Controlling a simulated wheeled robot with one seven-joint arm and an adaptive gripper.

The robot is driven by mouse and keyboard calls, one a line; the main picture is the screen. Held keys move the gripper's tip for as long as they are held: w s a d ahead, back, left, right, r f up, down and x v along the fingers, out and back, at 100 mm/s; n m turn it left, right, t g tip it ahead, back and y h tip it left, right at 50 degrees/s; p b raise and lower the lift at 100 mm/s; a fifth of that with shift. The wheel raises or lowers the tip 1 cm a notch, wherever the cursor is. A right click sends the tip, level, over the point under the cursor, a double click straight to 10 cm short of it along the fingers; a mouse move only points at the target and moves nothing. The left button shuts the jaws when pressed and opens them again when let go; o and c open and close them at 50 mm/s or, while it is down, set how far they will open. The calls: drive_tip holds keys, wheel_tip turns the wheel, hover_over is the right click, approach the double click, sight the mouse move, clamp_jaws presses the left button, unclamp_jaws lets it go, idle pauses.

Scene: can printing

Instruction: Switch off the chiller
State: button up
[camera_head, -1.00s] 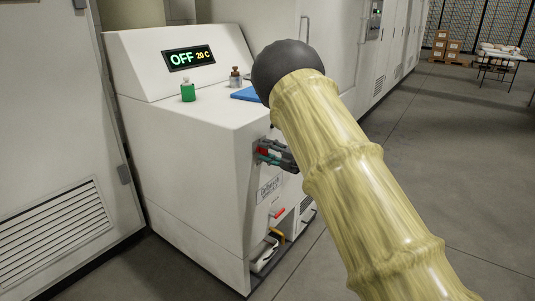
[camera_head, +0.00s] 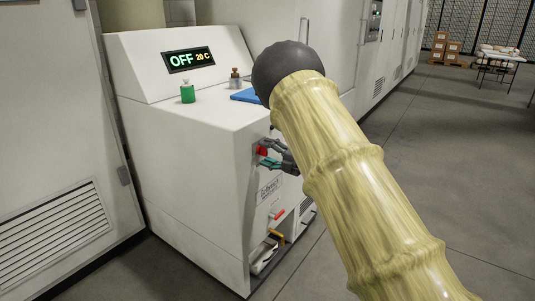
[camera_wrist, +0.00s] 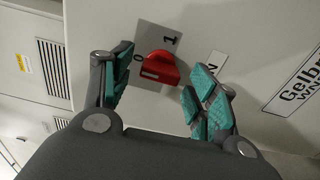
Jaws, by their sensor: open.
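The chiller (camera_head: 190,150) is a white cabinet whose display (camera_head: 188,59) reads "OFF 20 C" in the head view. A red rotary switch (camera_head: 262,151) sits on its side face. In the wrist view the red switch knob (camera_wrist: 158,68) is on a grey plate marked 0 and 1. The knob lies between my fingers and looks clear of both. My gripper (camera_head: 268,158) is open in front of the switch, and its teal-padded fingers show in the wrist view (camera_wrist: 155,85). My arm hides part of the chiller's right side in the head view.
A green bottle (camera_head: 187,93), a small brown-capped bottle (camera_head: 235,77) and a blue object (camera_head: 245,95) stand on the chiller's top. A red-handled valve (camera_head: 277,215) is low on the same side.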

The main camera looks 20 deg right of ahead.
drive_tip(key=v, duration=1.1)
drive_tip(key=shift+s+d, duration=0.2)
